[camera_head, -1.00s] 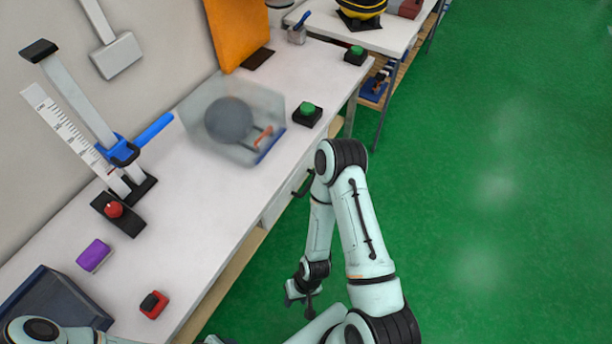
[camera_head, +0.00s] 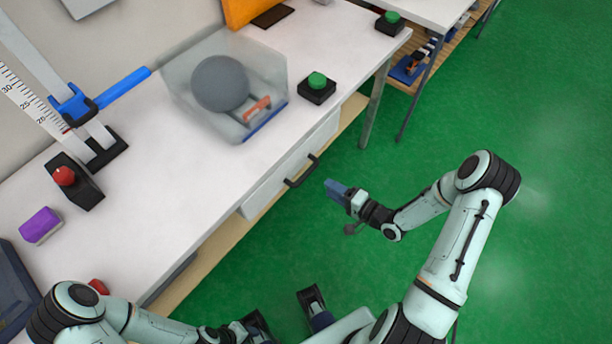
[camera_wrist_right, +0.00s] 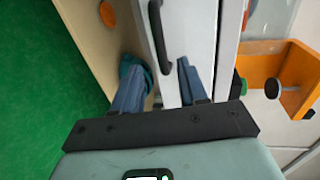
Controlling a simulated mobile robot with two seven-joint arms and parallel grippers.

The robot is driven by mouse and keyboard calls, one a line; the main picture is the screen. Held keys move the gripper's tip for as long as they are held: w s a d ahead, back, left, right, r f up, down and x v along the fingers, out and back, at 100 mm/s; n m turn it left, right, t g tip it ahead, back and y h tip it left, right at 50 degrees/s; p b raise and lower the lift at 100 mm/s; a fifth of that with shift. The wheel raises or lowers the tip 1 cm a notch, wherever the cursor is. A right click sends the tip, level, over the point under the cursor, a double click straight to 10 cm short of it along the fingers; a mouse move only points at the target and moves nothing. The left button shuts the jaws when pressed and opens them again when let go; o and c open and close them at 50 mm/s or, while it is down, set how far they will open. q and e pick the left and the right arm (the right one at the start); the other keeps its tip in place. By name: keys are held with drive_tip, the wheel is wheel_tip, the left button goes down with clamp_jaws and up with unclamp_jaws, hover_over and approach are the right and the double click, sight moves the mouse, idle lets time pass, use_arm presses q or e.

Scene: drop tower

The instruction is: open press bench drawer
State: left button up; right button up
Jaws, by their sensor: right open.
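The press bench drawer (camera_head: 268,188) is a white front under the white bench top, and looks flush with the bench. Its black bar handle (camera_head: 302,171) faces the green floor. My right gripper (camera_head: 335,187) is open and empty, off the drawer front and just right of the handle. In the right wrist view, the handle (camera_wrist_right: 161,38) stands ahead of the open right gripper (camera_wrist_right: 158,63), roughly between its blue fingers, and the drawer front (camera_wrist_right: 190,25) lies behind it. My left arm's dark end (camera_head: 250,325) is at the bottom; its jaws are unclear.
On the bench top (camera_head: 170,190) are a clear box (camera_head: 185,95) with a grey ball, a green button (camera_head: 317,82), a red button (camera_head: 64,176) and a purple block (camera_head: 40,225). A bench leg (camera_head: 374,105) stands beyond the drawer. The green floor (camera_head: 545,100) at right is open.

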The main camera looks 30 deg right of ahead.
sight(306, 174)
drive_tip(key=x, duration=1.1)
drive_tip(key=shift+a+f, duration=0.1)
clamp_jaws()
